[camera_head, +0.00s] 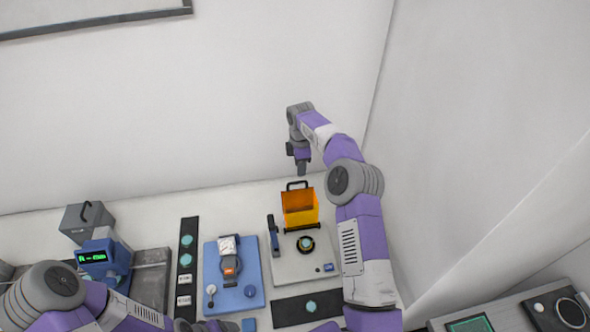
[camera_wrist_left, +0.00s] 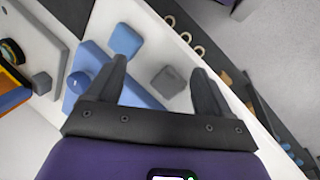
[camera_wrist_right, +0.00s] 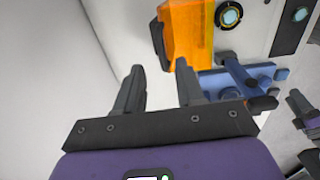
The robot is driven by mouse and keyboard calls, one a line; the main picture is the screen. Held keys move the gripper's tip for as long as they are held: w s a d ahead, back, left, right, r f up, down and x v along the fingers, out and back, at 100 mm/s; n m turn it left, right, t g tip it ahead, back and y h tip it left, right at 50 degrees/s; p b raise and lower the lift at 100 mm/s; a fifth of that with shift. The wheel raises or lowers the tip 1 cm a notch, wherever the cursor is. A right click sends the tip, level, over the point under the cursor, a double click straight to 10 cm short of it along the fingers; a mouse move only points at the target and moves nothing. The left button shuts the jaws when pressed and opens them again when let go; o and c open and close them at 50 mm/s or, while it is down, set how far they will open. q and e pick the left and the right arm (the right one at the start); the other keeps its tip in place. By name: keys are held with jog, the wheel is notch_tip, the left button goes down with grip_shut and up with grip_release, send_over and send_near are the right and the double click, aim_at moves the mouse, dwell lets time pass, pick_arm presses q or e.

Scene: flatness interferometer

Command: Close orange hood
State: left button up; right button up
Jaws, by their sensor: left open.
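The orange hood (camera_head: 300,207), translucent with a dark handle (camera_head: 297,185) on top, stands raised at the back of a light grey instrument base (camera_head: 292,267). My right gripper (camera_head: 303,167) is just above and behind the handle, apart from it. In the right wrist view the right gripper (camera_wrist_right: 160,88) is open and empty, with the hood (camera_wrist_right: 190,35) beyond the right-hand finger. In the left wrist view my left gripper (camera_wrist_left: 160,80) is open and empty, above the table near a blue block (camera_wrist_left: 125,40) and a grey block (camera_wrist_left: 167,81).
A round dark-ringed stage (camera_head: 306,244) is on the base in front of the hood, with a blue lever (camera_head: 273,235) at its left. A blue fixture (camera_head: 234,290) stands to the left. A white wall (camera_head: 200,110) rises close behind.

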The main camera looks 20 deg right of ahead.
pick_arm(q)
jog(key=shift+f+b, duration=0.75)
pick_arm(e)
notch_tip(320, 180, down, 6)
jog(key=shift+r, duration=0.1)
pick_arm(q)
jog(key=shift+s+f, duration=0.1)
jog(key=shift+f, duration=0.15)
pick_arm(e)
jog(key=shift+s+f, duration=0.1)
jog(key=shift+f, duration=0.4)
grip_shut()
